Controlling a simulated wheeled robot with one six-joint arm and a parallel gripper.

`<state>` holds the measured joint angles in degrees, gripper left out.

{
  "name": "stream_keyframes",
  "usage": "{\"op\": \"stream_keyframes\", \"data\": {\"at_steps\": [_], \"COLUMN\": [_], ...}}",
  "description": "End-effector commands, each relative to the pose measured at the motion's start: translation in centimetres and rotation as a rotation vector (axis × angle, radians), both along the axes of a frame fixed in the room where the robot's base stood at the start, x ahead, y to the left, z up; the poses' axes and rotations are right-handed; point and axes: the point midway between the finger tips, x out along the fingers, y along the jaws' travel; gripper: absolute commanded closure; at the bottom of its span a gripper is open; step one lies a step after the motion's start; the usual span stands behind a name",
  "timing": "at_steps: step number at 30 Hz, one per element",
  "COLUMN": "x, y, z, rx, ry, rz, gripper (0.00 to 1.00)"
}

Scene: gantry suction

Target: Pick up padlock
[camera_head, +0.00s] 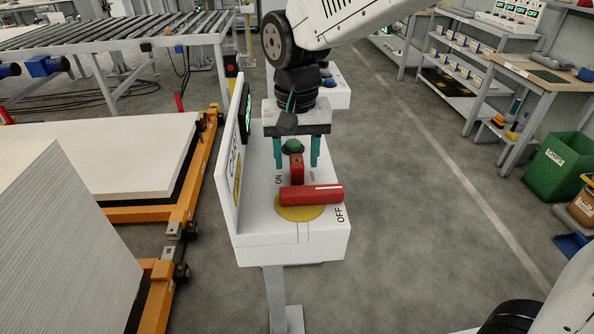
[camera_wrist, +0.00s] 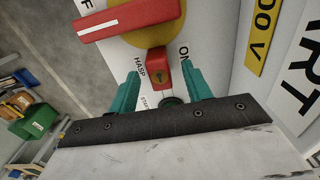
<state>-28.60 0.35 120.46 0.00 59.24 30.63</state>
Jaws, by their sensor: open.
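The padlock (camera_head: 296,172) is a small red block with a dark keyhole, on the white control box (camera_head: 285,240) beside the word HASP. In the wrist view the padlock (camera_wrist: 158,76) shows between my two teal fingers, its keyhole face toward the camera. My gripper (camera_head: 296,163) is open, pointing down over the box, with one finger on each side of the padlock. Gaps show between the fingers and the padlock in the wrist view. Any shackle is not clearly visible.
A red rotary handle (camera_head: 322,194) lies across a yellow disc (camera_head: 300,213) just in front of the padlock. A green button (camera_head: 293,147) is close behind it. The box's upright sign panel (camera_head: 230,165) stands at left.

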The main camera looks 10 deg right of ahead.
Motion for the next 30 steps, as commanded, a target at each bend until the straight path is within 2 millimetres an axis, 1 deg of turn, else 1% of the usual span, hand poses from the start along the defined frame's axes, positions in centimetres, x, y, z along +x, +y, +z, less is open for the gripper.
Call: {"op": "stream_keyframes", "data": {"at_steps": [1,5,13,14,15,17,18,19,26,29,30], "x": [0.0,0.0,0.0,0.0,0.0,0.0,0.0,0.0,0.0,0.0,0.1], "y": [-0.1,-0.1,0.0,0.0,0.0,0.0,0.0,0.0,0.0,0.0,0.0], "z": [-0.8,-2.1,-2.4,-2.4,-2.4,-2.4,-2.3,-2.4,-2.3,-1.8,-1.3], "rx": [-0.001,-0.001,0.001,0.001,0.001,0.001,0.001,0.001,0.001,0.001,0.002], "ry": [0.002,0.001,-0.001,-0.001,-0.001,-0.001,-0.001,-0.001,-0.001,-0.002,-0.003], "rz": [0.0,0.001,0.001,0.001,0.001,0.001,0.001,0.001,0.001,0.001,0.001], "gripper": [0.51,0.51,0.51,0.59,0.7,0.87,0.98,1.0,1.0,1.0,1.0]}}
